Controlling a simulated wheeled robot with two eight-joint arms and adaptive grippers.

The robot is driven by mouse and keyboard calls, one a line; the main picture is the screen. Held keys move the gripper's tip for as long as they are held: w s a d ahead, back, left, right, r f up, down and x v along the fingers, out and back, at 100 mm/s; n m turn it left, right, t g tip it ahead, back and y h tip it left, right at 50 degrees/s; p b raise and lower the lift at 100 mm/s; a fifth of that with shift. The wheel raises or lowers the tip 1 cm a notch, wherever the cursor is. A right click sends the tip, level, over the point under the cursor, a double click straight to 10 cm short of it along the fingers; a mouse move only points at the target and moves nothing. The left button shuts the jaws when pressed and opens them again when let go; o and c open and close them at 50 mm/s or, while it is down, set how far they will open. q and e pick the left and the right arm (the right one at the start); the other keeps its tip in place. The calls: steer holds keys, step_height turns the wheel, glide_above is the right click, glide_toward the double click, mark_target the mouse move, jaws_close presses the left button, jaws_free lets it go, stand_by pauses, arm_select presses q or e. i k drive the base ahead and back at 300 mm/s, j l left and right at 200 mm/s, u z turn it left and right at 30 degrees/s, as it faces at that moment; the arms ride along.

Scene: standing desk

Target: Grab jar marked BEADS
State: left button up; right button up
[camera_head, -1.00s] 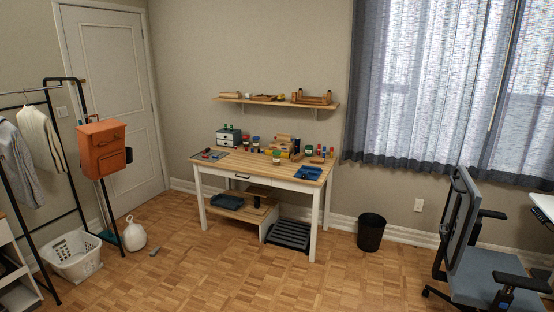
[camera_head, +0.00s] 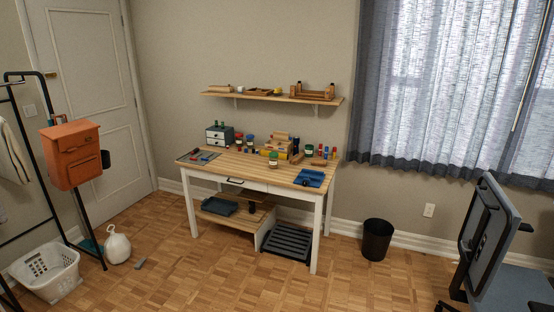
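Several small jars with coloured lids stand on the wooden desk (camera_head: 235,167) against the back wall. One jar with a green lid (camera_head: 273,160) stands nearer the front, at the middle of the desktop. A blue-lidded jar (camera_head: 250,141) and a red-lidded jar (camera_head: 239,140) stand farther back, left of the middle. The labels are too small to read, so I cannot tell which jar is marked BEADS. Neither of my grippers is in view.
The desktop also holds a small drawer box (camera_head: 219,136) and a blue tray (camera_head: 309,178). A black bin (camera_head: 376,240) stands right of the desk, an office chair (camera_head: 490,250) farther right. A white basket (camera_head: 47,270) and orange box (camera_head: 75,154) are left. Floor in front is clear.

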mark_target(272, 162)
steer(key=i+u, duration=0.4)
steer(key=i, duration=1.75)
steer(key=i+j+z, duration=0.1)
steer(key=i+z, duration=0.15)
steer(key=i, duration=0.4)
steer(key=i+j+z, duration=0.25)
steer(key=i, duration=0.35)
steer(key=i+j+z, duration=0.25)
steer(key=i, duration=0.35)
steer(key=i+j+z, duration=0.2)
steer(key=i+j, duration=0.35)
